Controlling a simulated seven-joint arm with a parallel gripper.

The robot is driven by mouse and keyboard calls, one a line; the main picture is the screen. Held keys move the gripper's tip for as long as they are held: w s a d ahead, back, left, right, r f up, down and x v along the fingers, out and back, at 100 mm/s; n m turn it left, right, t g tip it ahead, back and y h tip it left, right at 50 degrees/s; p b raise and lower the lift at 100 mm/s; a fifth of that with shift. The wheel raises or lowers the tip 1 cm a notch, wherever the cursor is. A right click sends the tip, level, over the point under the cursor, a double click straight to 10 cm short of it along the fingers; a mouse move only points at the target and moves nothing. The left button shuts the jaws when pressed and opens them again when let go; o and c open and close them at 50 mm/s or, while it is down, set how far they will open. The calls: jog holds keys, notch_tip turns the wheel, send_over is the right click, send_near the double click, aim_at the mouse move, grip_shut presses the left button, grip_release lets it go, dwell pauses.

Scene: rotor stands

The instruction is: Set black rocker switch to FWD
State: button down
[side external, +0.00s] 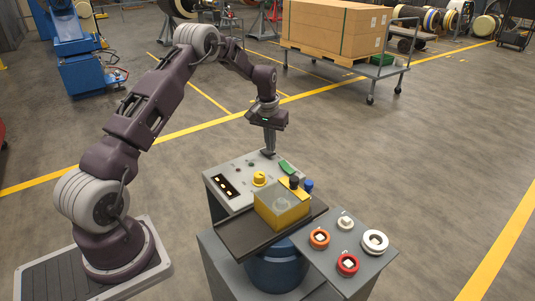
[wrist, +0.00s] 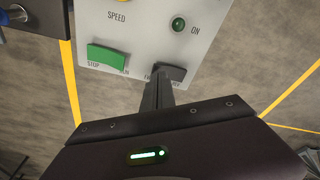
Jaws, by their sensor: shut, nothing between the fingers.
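The black rocker switch (wrist: 173,72) sits near the edge of the light grey control panel (wrist: 135,50). Letters beside it are partly hidden by the fingers; an F shows on its left. My gripper (wrist: 160,82) is shut and empty, its fingertips at the switch's left part in the wrist view. In the side external view my gripper (side external: 268,150) points down at the far edge of the panel, over the dark switch. I cannot tell whether the tips touch it or which way it is tilted.
A green STOP rocker (wrist: 107,58) and a green ON lamp (wrist: 179,24) are on the same panel. A yellow knob (side external: 259,179) stands on it. Nearby are a yellow box (side external: 281,212) and a side plate with several round fittings (side external: 347,263).

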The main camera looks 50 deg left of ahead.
aim_at(271, 154)
jog(key=shift+f, duration=0.65)
jog(key=shift+r, duration=3.55)
jog(key=s+d+r+m+t, duration=0.1)
jog(key=s+d+r+m, duration=0.1)
jog(key=s+d+r, duration=0.65)
jog(key=s+d+r+m+t, duration=0.1)
jog(key=s+d+r, duration=0.4)
jog(key=d+r, duration=0.5)
jog(key=s+d+m+t, duration=0.1)
jog(key=s+d, duration=0.2)
jog(key=s, duration=0.7)
jog(key=s+d+m+t, duration=0.1)
jog(key=s+d, duration=0.3)
jog(key=s, duration=0.7)
jog(key=shift+s+d+f+m+h, duration=0.3)
jog(key=shift+f+m+h, duration=0.1)
jog(key=shift+m, duration=0.1)
